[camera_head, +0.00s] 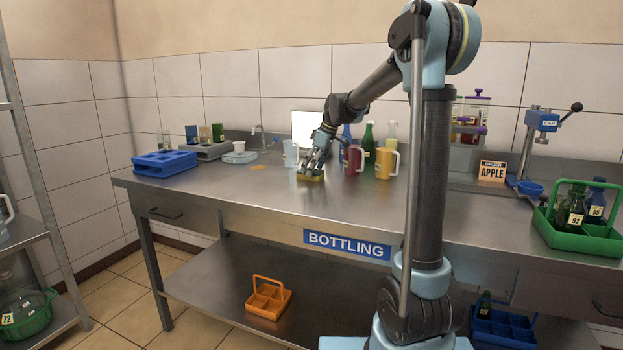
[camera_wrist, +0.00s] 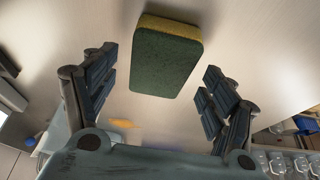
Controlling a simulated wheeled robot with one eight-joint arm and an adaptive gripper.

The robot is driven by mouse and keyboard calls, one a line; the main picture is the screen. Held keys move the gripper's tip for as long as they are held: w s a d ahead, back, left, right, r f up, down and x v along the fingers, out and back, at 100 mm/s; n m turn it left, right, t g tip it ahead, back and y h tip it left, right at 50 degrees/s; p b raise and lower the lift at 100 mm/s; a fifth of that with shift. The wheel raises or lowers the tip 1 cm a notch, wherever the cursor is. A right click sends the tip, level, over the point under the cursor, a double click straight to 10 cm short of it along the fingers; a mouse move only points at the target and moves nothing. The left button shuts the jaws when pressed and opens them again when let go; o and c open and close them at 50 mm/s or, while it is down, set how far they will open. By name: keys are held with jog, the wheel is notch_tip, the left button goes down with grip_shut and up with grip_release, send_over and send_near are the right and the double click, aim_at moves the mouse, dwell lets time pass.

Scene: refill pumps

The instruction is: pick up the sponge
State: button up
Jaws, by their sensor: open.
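The sponge (camera_wrist: 165,62) has a dark green face and a yellow layer. In the wrist view it lies on the steel bench between and a little beyond my gripper's fingers. In the head view the sponge (camera_head: 311,178) shows as a small yellow and green strip under my gripper (camera_head: 318,163), partly hidden by it. My gripper also shows in the wrist view (camera_wrist: 158,90), with its two fingers spread wide on either side of the sponge. A gap shows between each finger and the sponge there. The gripper is open and empty.
A red mug (camera_head: 353,160) and a yellow mug (camera_head: 384,163) stand just right of my gripper, with bottles behind. A pale mug (camera_head: 290,153) stands to the left. A blue rack (camera_head: 165,164) is at the bench's left end. The bench front (camera_head: 262,205) is clear.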

jog(key=shift+a+f, duration=0.1)
jog(key=shift+f, duration=0.3)
jog(key=shift+f, duration=0.2)
dwell(0.5)
jog(key=c, duration=0.8)
